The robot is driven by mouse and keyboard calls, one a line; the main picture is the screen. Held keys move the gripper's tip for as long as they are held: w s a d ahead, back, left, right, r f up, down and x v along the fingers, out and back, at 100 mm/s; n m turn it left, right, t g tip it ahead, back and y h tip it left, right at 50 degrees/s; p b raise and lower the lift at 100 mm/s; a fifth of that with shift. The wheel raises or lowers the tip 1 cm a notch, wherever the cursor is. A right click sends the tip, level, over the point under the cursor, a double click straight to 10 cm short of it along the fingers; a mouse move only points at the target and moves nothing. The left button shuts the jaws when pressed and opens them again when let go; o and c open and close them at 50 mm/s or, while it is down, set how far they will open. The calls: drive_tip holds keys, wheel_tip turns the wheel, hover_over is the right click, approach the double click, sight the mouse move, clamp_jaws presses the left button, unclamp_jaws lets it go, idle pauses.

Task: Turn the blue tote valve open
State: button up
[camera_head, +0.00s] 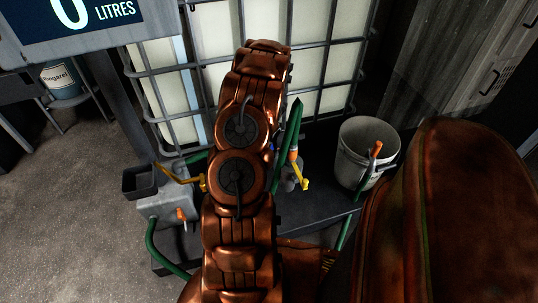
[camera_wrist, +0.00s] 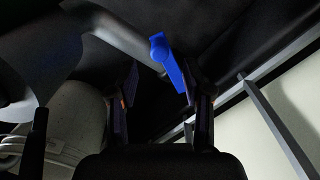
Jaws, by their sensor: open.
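The blue valve handle (camera_wrist: 170,62) shows in the wrist view as a flat lever beside the end of a grey pipe (camera_wrist: 118,34). My gripper (camera_wrist: 162,76) is open, with one dark finger on each side of the picture. The handle lies between or just beyond the fingertips, closer to the right one; I cannot tell whether it touches. In the head view my arm hides the gripper and most of the valve area. The tote (camera_head: 328,42) is a pale tank in a metal cage behind my arm.
A grey bucket (camera_head: 354,166) with an orange-handled tool stands right of my arm. A yellow lever (camera_head: 303,181) and green hoses (camera_head: 290,135) are close by. A grey box (camera_head: 168,205) with another yellow lever stands left. A litres display (camera_head: 88,15) is upper left.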

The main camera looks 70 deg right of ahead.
wheel_tip(320, 180, up, 6)
drive_tip(key=shift+r, duration=0.2)
